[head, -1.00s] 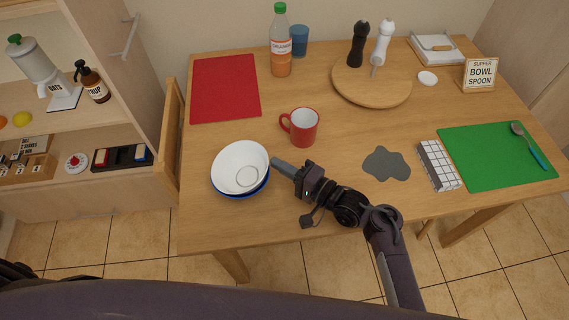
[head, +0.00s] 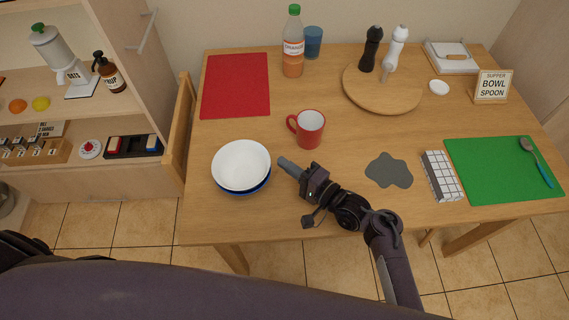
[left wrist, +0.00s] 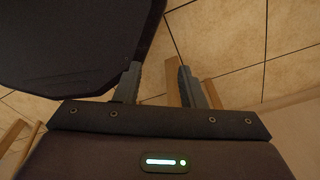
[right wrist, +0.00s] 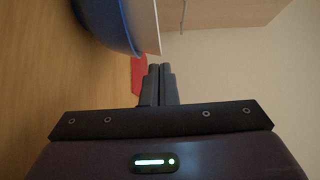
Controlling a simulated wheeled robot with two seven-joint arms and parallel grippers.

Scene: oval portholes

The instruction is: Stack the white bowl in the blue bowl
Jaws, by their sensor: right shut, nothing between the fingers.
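The white bowl (head: 240,163) sits inside the blue bowl (head: 262,185) near the table's front left. Only the blue bowl's lower rim and side show below the white one. My right gripper (head: 281,160) is shut and empty just right of the bowls, with a small gap to them. In the right wrist view, its fingers (right wrist: 160,68) are together, and the white bowl (right wrist: 146,25) and blue bowl (right wrist: 103,18) are at the upper left. My left gripper (left wrist: 159,66) is open and empty, over the floor in its wrist view; it is away from the table.
A red mug (head: 309,128) stands behind the right gripper. A red mat (head: 236,85) lies at the back left. A grey patch (head: 389,171), a tiled box (head: 441,176) and a green mat (head: 500,180) are to the right. A bottle (head: 293,45) stands at the back.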

